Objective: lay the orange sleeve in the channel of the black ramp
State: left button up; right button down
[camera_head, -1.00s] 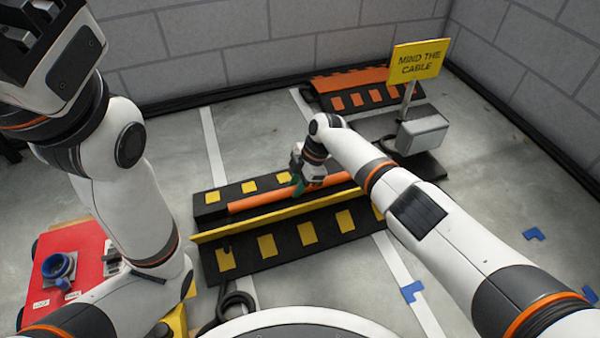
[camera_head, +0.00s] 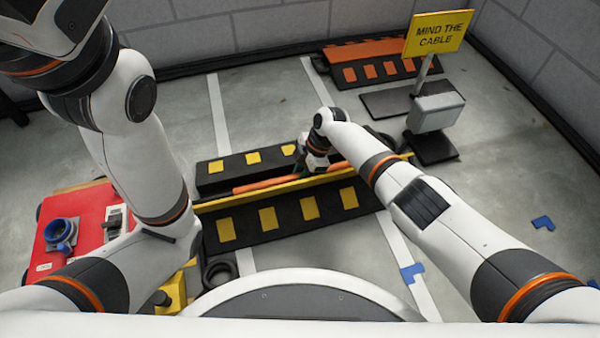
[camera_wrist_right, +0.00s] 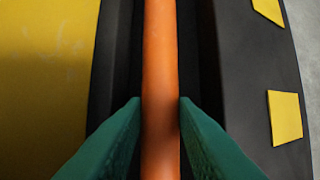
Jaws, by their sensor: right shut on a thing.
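The black ramp (camera_head: 283,218) with yellow squares lies on the floor in the middle of the head view, its long yellow flap raised along its middle. The orange sleeve (camera_head: 265,185) lies low behind the flap, along the channel, and is partly hidden by it. My right gripper (camera_head: 316,172) is at the sleeve. In the right wrist view its green fingers (camera_wrist_right: 160,125) are shut on the sleeve (camera_wrist_right: 160,55), which lines up with the dark channel between the yellow flap and the black side. Whether the sleeve touches the channel floor I cannot tell. My left gripper is out of view.
A second ramp with orange squares (camera_head: 370,70) stands by the back wall. A yellow sign (camera_head: 437,35) and a grey box (camera_head: 435,113) stand at the right. A red cart (camera_head: 85,228) is at the left. Floor at the right front is mostly clear.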

jog(key=shift+w+b, duration=0.3)
jog(key=shift+b, duration=0.1)
jog(key=shift+d, duration=0.1)
jog(key=shift+d+f, duration=0.1)
jog(key=shift+f, duration=0.1)
jog(key=shift+f, duration=0.35)
jog(key=c, duration=1.1)
grip_release()
jog(key=shift+d, duration=0.1)
